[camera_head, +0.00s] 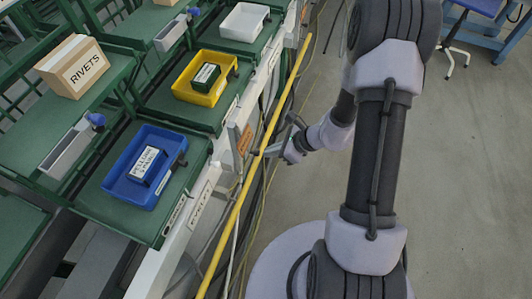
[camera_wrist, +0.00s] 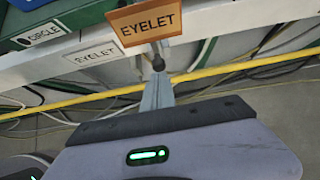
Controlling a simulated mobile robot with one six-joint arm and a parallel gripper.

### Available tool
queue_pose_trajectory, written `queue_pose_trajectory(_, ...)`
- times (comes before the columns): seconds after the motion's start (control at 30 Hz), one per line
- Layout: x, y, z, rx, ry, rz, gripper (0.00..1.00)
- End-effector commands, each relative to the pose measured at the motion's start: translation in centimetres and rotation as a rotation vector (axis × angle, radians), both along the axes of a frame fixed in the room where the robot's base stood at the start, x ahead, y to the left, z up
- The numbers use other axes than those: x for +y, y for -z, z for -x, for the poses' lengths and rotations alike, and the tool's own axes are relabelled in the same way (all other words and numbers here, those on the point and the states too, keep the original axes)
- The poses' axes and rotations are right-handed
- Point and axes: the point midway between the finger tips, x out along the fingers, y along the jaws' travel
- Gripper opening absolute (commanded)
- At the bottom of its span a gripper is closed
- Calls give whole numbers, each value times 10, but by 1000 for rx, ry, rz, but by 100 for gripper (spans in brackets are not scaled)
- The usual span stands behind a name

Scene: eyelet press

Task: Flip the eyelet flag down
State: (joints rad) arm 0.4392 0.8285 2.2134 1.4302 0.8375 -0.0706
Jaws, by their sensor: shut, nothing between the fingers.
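The eyelet flag (camera_wrist: 146,22) is an orange plate with the word EYELET in dark letters. It stands up above the white rail, its face toward the wrist camera. In the head view the orange flag (camera_head: 244,138) is at the rail's edge, left of my gripper. My gripper (camera_wrist: 158,64) is shut and empty. Its tip is just below the flag's lower edge in the wrist view; I cannot tell whether it touches. In the head view my gripper (camera_head: 256,153) reaches toward the rail across the yellow pipe.
Blue (camera_head: 144,167) and yellow bins (camera_head: 205,78) stand on green shelves.

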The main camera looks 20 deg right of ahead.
Motion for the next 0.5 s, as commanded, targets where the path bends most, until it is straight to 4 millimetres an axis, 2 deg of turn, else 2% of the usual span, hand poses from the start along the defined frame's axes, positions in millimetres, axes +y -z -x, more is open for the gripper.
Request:
queue_pose_trajectory(0.2,13,7,-10,1,-1,0,0)
queue_pose_trajectory(0.5,14,7,-10,0,0,0,0)
